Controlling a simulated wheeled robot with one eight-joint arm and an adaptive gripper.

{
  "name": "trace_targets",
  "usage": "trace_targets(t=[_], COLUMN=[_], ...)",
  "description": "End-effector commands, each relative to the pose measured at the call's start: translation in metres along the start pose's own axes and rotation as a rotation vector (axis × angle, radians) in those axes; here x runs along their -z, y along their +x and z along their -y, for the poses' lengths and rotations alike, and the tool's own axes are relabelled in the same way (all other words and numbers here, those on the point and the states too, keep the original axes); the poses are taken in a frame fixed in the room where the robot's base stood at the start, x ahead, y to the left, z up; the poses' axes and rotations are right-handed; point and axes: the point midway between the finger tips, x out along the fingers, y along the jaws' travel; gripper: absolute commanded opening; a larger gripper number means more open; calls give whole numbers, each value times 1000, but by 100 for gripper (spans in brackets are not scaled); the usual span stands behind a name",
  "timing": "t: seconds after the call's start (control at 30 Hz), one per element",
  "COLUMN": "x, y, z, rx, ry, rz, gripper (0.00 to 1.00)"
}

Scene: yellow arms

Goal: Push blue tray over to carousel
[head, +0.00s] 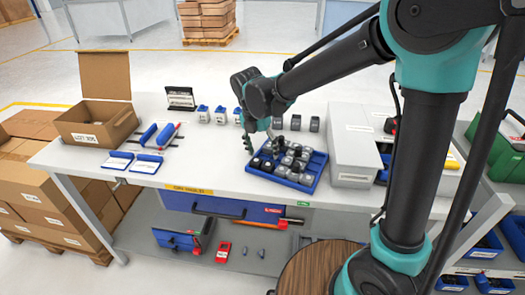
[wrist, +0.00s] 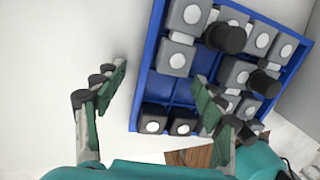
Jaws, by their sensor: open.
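The blue tray (head: 307,184) lies on the white workbench, right of its middle, and holds several grey blocks and dark round-ended parts. It fills the right of the wrist view (wrist: 150,68), with a few bare blue cells. My gripper (head: 257,146) is at the tray's left end in the head view. Nothing is between the fingers except the wall below; contact cannot be told. I cannot identify a carousel.
A grey-white box (head: 355,150) stands close to the tray's right. Several small grey and blue blocks (head: 220,115) stand behind. Blue-handled tools (head: 158,134) and an open carton (head: 95,122) are at left.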

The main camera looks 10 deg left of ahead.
Motion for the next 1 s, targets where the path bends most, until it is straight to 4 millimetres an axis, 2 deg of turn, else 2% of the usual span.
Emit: trace_targets(t=[0.27,0.37,0.8,1.0], x=[0,0,0,1], y=[1,1,1,2], z=[0,0,-1,-1], rx=[0,0,-3,-4], ry=[0,0,-1,-1], rz=[0,0,0,-1], gripper=[70,60,5,3])
